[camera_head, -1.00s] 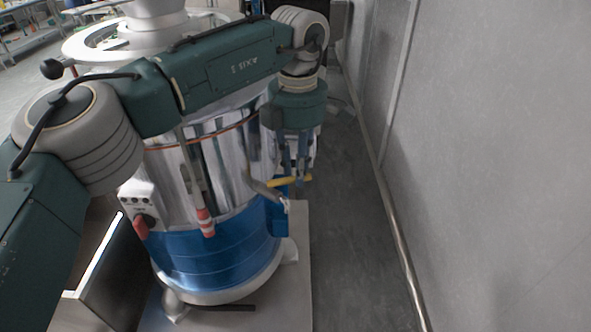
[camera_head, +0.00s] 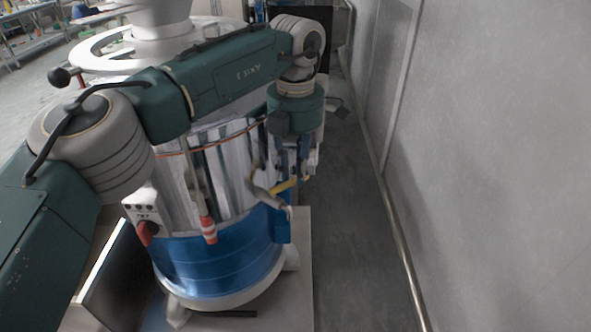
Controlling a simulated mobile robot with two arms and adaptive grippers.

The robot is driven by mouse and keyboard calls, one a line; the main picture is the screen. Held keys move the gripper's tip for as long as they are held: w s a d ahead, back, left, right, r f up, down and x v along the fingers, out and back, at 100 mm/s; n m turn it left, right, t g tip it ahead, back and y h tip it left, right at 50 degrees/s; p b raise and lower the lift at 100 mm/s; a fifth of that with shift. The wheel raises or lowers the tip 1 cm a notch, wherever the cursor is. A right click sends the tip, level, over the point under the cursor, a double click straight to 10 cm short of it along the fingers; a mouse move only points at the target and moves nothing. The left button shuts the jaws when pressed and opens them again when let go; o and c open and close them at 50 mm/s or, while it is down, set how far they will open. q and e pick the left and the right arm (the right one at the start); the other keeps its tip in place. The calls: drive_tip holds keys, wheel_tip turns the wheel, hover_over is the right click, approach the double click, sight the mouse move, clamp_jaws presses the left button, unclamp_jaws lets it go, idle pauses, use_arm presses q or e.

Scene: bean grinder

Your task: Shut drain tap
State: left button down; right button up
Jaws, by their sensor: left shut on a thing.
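The drain tap's yellow handle (camera_head: 286,187) shows at the right side of the grinder (camera_head: 215,265), a shiny metal drum with a blue lower band. A grey metal spout or pipe (camera_head: 267,196) sits beside the handle. My left gripper (camera_head: 304,172) reaches down from above, with its fingers at the right, outer end of the yellow handle and shut on it. The fingertips are small and partly hidden, so the exact contact is hard to see. My right gripper does not show.
A white control box with a red switch (camera_head: 143,231) and a red-and-white handle (camera_head: 208,230) are on the drum's front. The grinder stands on a pale base (camera_head: 298,300). A grey wall (camera_head: 490,150) with a pipe rail bounds the right; grey floor (camera_head: 345,240) lies free between.

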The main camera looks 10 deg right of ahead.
use_arm(q)
drive_tip(key=c, duration=1.6)
unclamp_jaws()
drive_tip(key=shift+o, duration=0.2)
wheel_tip(320, 180, up, 12)
